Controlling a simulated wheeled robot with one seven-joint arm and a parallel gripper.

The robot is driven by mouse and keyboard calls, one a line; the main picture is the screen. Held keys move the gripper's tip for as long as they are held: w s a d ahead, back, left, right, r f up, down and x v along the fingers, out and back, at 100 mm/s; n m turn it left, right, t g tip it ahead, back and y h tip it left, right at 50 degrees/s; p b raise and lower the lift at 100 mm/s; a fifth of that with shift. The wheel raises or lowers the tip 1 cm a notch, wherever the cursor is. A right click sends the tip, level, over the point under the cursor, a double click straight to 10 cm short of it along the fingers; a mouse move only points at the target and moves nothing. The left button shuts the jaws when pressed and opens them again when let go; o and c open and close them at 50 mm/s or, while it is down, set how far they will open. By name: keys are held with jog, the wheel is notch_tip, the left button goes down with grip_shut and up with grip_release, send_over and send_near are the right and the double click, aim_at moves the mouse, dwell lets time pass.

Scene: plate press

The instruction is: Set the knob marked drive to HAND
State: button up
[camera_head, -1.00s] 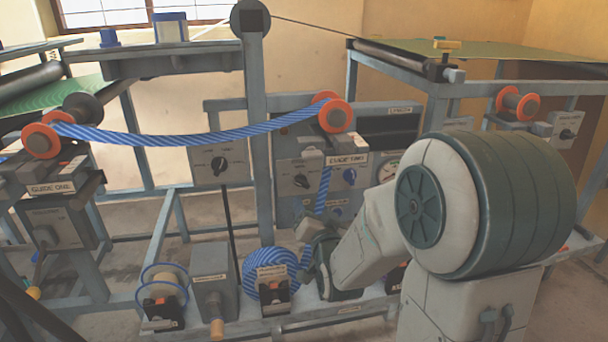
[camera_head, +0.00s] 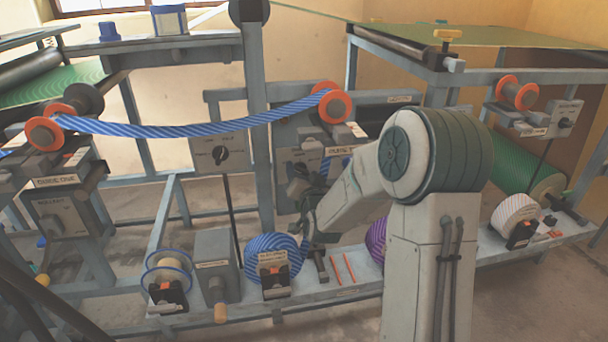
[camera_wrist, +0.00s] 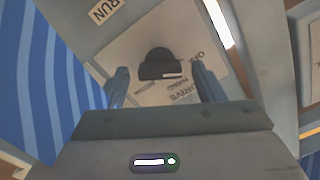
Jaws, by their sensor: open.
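The drive knob (camera_wrist: 158,64) is black, round-backed, and sits on a pale plate (camera_wrist: 125,42) in the wrist view. A white mark shows on its lower edge. The plate reads DRIVE, HAND below the knob, and OFF to its right; which label the mark points to is hard to tell. My gripper (camera_wrist: 161,74) is open, one finger on each side of the knob; contact is unclear. In the head view my gripper (camera_head: 303,190) is in front of the panel under the guide two label, and the knob is hidden there.
Blue striped web (camera_wrist: 45,85) runs close on the left in the wrist view, and a label reading RUN (camera_wrist: 107,10) is above. In the head view a blue roll (camera_head: 262,250) stands below my gripper. An upright post (camera_head: 259,130) stands to its left.

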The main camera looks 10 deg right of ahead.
jog(key=shift+w, duration=0.3)
jog(key=c, duration=1)
jog(key=shift+m, duration=0.3)
jog(key=m+b, duration=0.2)
jog(key=shift+f+m, duration=0.15)
jog(key=shift+m, duration=0.15)
jog(key=m+b, duration=0.1)
jog(key=m, duration=0.1)
jog(key=shift+d+m+b, duration=0.1)
jog(key=shift+m+b, duration=0.2)
jog(key=shift+b, duration=0.05)
jog(key=m+b, duration=0.1)
jog(key=m, duration=0.4)
jog(key=shift+m+b, duration=0.35)
jog(key=shift+m, duration=0.05)
